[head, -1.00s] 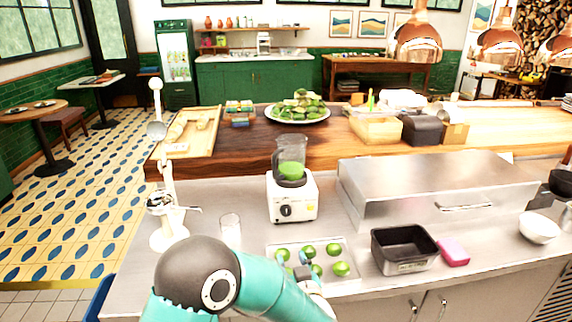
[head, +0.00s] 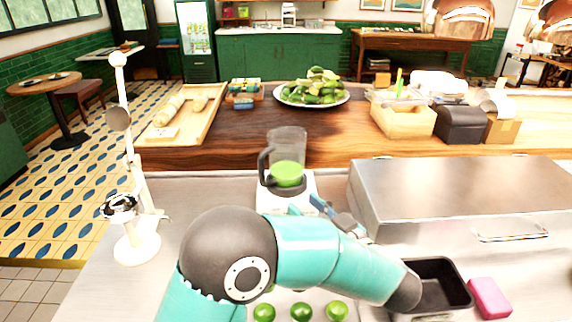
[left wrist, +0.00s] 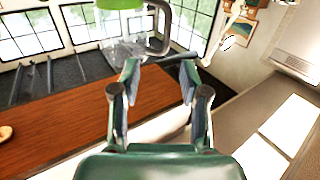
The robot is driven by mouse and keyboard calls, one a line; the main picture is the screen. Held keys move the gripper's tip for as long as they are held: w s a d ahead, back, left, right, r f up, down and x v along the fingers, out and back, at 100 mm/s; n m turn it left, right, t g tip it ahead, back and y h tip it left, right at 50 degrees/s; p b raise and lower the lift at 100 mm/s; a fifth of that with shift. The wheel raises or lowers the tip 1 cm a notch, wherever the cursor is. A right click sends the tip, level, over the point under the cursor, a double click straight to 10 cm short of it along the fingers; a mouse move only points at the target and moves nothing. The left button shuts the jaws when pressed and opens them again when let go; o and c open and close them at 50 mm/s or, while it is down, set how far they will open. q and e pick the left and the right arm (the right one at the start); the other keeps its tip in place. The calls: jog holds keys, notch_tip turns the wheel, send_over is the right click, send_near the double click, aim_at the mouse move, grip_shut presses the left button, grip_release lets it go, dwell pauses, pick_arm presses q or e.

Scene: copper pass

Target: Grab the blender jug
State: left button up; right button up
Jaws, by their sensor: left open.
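The blender jug (head: 288,150) is clear with green liquid in its lower part and a dark handle on its left side. It stands upright on the white blender base (head: 270,203) on the steel counter. My left gripper (head: 308,205) is open and empty, in front of the base and a little lower than the jug in the head view. In the left wrist view the jug (left wrist: 128,46) with its handle shows just beyond the open fingertips (left wrist: 160,72), with no contact seen. My arm hides part of the base. My right gripper is not in view.
Limes (head: 301,312) lie on a tray at the front, partly behind my arm. A steel box (head: 440,190) stands to the right of the blender, a black container (head: 440,285) and pink block (head: 489,298) nearer. A white stand (head: 135,240) is at left.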

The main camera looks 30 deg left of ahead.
aim_at(263, 172)
pick_arm(q)
jog(key=x, duration=0.3)
jog(key=p+x, duration=0.1)
jog(key=x, duration=0.3)
jog(key=s+p+x, duration=0.1)
jog(key=x, duration=0.3)
jog(key=shift+a+r, duration=0.1)
jog(key=shift+a, duration=0.1)
jog(key=shift+w+a+r+p, duration=0.15)
jog(key=shift+a+p, duration=0.3)
jog(key=p+x, duration=0.1)
jog(key=x, duration=0.2)
jog(key=shift+a+r+p, duration=0.15)
jog(key=shift+a+p, duration=0.1)
jog(key=shift+p, duration=0.1)
jog(key=shift+w+a, duration=0.3)
grip_shut()
